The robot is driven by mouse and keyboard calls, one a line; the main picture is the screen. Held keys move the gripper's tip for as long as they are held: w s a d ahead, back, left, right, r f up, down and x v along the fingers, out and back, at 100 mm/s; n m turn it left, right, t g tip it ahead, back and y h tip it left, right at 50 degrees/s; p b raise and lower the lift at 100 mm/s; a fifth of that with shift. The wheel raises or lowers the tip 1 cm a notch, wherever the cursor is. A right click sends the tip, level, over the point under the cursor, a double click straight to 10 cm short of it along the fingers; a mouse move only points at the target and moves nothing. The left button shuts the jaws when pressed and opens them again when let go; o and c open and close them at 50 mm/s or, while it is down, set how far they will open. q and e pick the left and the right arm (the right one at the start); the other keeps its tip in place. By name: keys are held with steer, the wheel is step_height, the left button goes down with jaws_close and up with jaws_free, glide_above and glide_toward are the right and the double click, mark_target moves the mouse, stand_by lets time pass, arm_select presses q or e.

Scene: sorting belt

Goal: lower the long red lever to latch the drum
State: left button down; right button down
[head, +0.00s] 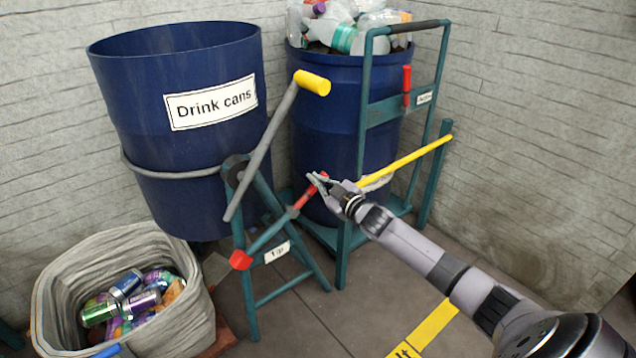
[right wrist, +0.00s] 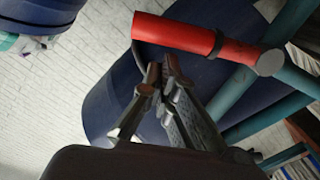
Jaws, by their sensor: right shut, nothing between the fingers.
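The long red lever (head: 306,197) slants up to the right from a grey joint on the teal stand, its free end raised. It also crosses the top of the right wrist view (right wrist: 178,33). The blue "Drink cans" drum (head: 175,85) hangs upright in a grey ring on this stand. My right gripper (head: 315,180) is at the lever's free end, its fingers together and empty. In the right wrist view the fingertips (right wrist: 161,68) lie just below the lever; whether they touch it is unclear. My left gripper is not in view.
A grey crank with a yellow grip (head: 312,82) rises beside the drum. A second blue drum (head: 330,130) of bottles stands behind, on a teal cart with a yellow bar (head: 415,158). A grey basket (head: 55,280) of cans sits front left. The right floor is mostly clear.

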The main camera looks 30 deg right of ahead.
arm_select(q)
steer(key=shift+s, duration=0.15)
arm_select(e)
steer(key=shift+d, duration=0.15)
